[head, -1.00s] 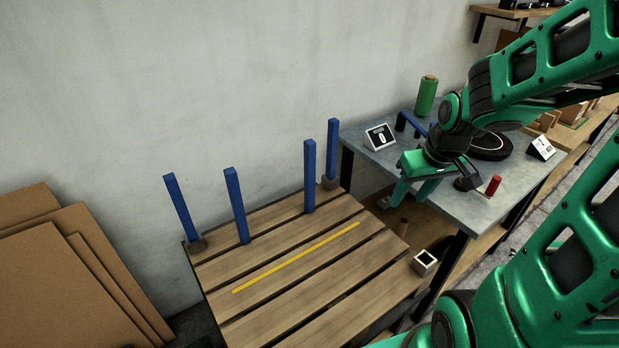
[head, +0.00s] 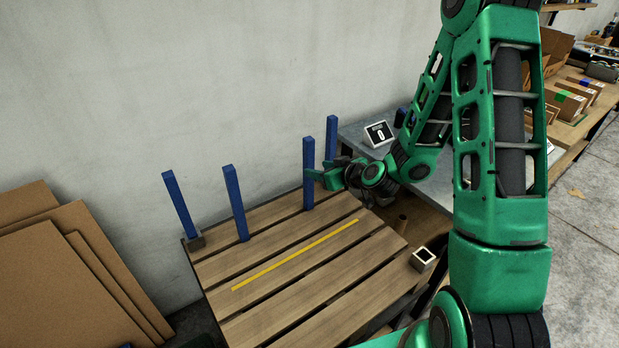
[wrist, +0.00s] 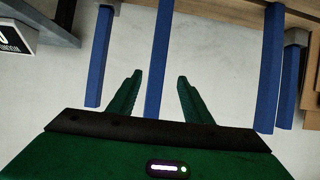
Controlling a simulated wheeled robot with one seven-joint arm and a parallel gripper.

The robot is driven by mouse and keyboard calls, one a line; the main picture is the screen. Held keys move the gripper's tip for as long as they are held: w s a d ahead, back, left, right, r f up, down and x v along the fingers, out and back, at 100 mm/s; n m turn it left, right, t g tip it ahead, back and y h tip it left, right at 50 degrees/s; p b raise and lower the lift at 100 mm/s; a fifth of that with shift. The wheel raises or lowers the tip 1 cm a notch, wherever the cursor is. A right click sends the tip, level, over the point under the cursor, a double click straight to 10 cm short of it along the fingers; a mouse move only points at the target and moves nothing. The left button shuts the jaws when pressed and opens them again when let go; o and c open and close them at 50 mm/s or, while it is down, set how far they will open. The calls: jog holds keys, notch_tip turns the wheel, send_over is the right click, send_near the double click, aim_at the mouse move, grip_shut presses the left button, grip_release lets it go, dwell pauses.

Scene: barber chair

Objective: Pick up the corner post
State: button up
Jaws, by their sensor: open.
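Several blue posts stand upright along the pallet's back. The third from the left (head: 308,160) is in the middle of the wrist view (wrist: 158,55). The far-right post (head: 331,135) is partly hidden behind my gripper in the head view. The second (head: 235,200) and far-left (head: 178,205) posts stand farther left; the far-left one sits in a dark corner socket (head: 196,242). My gripper (head: 316,178) is open at the third post. In the wrist view, that post shows between my two green fingers (wrist: 158,77), with gaps on both sides and no visible contact.
The slatted wooden pallet (head: 300,285) carries a yellow strip (head: 295,255) and an empty square socket (head: 422,259) at its right corner. Cardboard sheets (head: 60,280) lean at the left. A grey table with a small display (head: 379,133) stands behind my arm. The wall is close behind the posts.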

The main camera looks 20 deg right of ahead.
aim_at(312, 165)
jog(key=shift+w+d+f+m+t, duration=0.1)
jog(key=shift+w+f+m+t, duration=0.35)
jog(key=shift+w, duration=0.5)
jog(key=x, duration=0.4)
jog(key=shift+w+f, duration=0.15)
jog(key=shift+w, duration=0.1)
jog(key=x, duration=0.5)
jog(key=shift+w+a+f, duration=0.2)
jog(key=shift+a+f, duration=0.05)
jog(key=shift+a, duration=0.05)
grip_shut()
jog(key=shift+r, duration=0.15)
